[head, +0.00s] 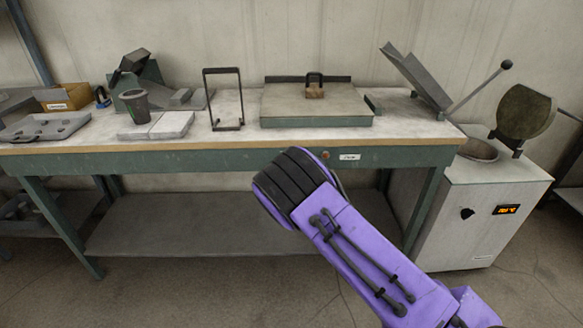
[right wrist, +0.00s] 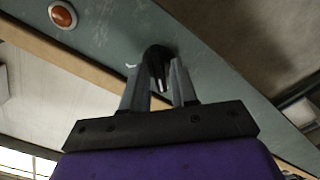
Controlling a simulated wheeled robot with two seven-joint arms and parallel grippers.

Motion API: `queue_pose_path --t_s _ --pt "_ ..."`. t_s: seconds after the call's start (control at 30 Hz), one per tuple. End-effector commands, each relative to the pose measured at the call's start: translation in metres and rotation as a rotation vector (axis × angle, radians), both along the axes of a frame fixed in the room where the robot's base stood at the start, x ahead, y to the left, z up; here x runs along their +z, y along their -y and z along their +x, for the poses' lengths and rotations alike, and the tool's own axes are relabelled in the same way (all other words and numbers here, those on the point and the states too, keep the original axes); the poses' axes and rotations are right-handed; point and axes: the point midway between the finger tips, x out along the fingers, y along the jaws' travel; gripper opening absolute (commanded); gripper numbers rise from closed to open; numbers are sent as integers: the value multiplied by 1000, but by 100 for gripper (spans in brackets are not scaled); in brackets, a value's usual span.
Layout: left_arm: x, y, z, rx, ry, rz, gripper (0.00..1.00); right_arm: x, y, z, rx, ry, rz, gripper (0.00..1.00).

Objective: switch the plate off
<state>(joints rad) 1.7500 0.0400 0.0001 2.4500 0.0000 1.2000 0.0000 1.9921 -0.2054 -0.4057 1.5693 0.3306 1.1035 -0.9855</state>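The plate (head: 316,106) is a broad, low grey-green slab on the workbench. A dark knob (right wrist: 156,58) with a white mark sits on the bench's green front rail in the right wrist view. An orange-red lamp (right wrist: 62,14) is on the same rail; I cannot tell if it is lit. It also shows in the head view (head: 325,154). My right gripper (right wrist: 158,80) is open, with its fingers on either side of the knob; contact is unclear. In the head view my purple right arm hides the gripper and knob. My left gripper is not in view.
The workbench (head: 232,153) has a wire stand (head: 240,126), a dark cup (head: 136,106) and a grey mould block (head: 170,124). At right stands a white furnace (head: 483,220) with a round lid (head: 526,112) raised and a lit display. A lower shelf lies under the bench.

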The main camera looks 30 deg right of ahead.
Motion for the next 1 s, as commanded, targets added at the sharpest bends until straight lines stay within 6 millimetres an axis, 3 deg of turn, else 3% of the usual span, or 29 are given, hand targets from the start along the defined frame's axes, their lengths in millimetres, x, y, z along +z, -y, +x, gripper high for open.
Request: queue_pose_path --t_s 0.37,0.73,1.0 --pt "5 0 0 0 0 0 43 3 -3 -4 -1 2 1 39" --pt "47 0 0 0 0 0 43 5 -45 -72 1 -2 0 39" --pt "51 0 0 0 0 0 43 0 -56 -90 0 1 1 39"
